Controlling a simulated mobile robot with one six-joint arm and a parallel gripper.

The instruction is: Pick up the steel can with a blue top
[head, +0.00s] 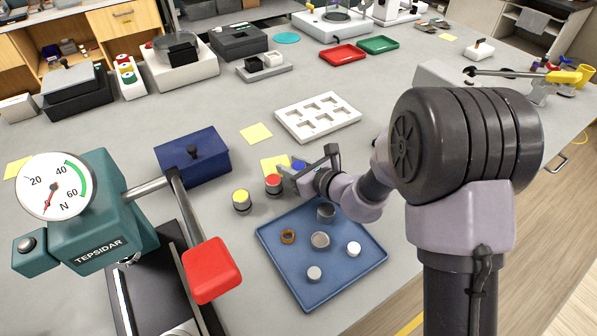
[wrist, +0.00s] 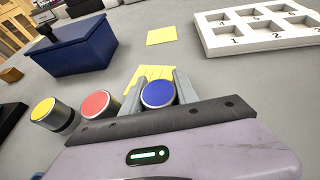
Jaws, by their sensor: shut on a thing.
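The steel can with a blue top (wrist: 158,94) is between the two fingers of my gripper (wrist: 156,95) in the wrist view. The fingers are shut on it, one at each side. In the head view its blue top (head: 299,165) shows just behind my gripper (head: 290,172), and its body is mostly hidden. I cannot tell whether the can touches the table. A can with a red top (head: 273,183) stands close to the left of the gripper. A can with a yellow top (head: 241,200) stands further left.
A blue tray (head: 282,258) with several small round parts lies in front of the gripper. A dark blue box (head: 192,157) stands to the left. A white numbered block with recesses (head: 290,123) is behind. A gauge (head: 55,187) and red-padded lever (head: 210,270) stand at front left.

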